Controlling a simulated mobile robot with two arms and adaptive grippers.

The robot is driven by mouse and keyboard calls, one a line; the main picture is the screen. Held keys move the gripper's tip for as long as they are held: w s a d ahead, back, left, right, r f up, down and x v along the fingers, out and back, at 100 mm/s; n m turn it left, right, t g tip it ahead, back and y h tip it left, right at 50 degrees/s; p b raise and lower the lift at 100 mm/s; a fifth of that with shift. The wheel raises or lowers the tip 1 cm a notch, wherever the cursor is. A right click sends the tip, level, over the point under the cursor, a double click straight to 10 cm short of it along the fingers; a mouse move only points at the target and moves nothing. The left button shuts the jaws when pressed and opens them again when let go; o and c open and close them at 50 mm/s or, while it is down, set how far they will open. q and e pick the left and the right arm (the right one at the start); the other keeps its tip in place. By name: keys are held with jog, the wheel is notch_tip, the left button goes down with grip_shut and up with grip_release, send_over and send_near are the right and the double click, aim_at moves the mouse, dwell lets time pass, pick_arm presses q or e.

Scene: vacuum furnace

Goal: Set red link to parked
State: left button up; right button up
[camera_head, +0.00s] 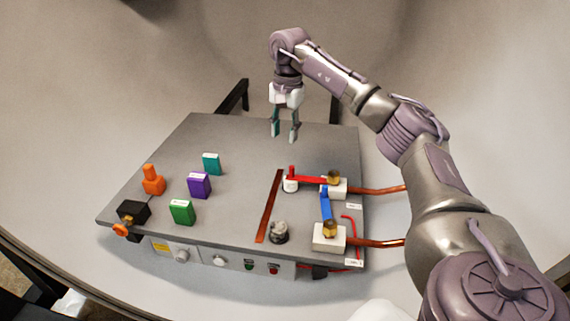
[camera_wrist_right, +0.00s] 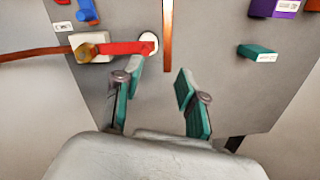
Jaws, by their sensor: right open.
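The red link (camera_head: 310,179) lies flat on the right part of the grey panel. It spans from a white round post (camera_head: 290,184) on its left to a brass nut on a white block (camera_head: 335,188) on its right. In the right wrist view the red link (camera_wrist_right: 122,48) is at upper left, beyond my fingers. My right gripper (camera_head: 285,136) is open and empty above the far edge of the panel, apart from the link. It also shows in the right wrist view (camera_wrist_right: 160,95). My left gripper is not in view.
A blue link (camera_head: 326,203) stands near the red one. A copper strip (camera_head: 270,206) lies left of them. Teal (camera_head: 211,163), purple (camera_head: 199,185) and green (camera_head: 182,212) blocks and an orange knob piece (camera_head: 153,180) stand on the left. The panel's far middle is clear.

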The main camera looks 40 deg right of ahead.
aim_at(291, 167)
jog(key=f, duration=0.4)
jog(key=d+f+p, duration=0.1)
jog(key=f, duration=0.3)
jog(key=s+f, duration=0.1)
jog(key=f, duration=0.3)
jog(key=shift+d+f, duration=0.3)
grip_shut()
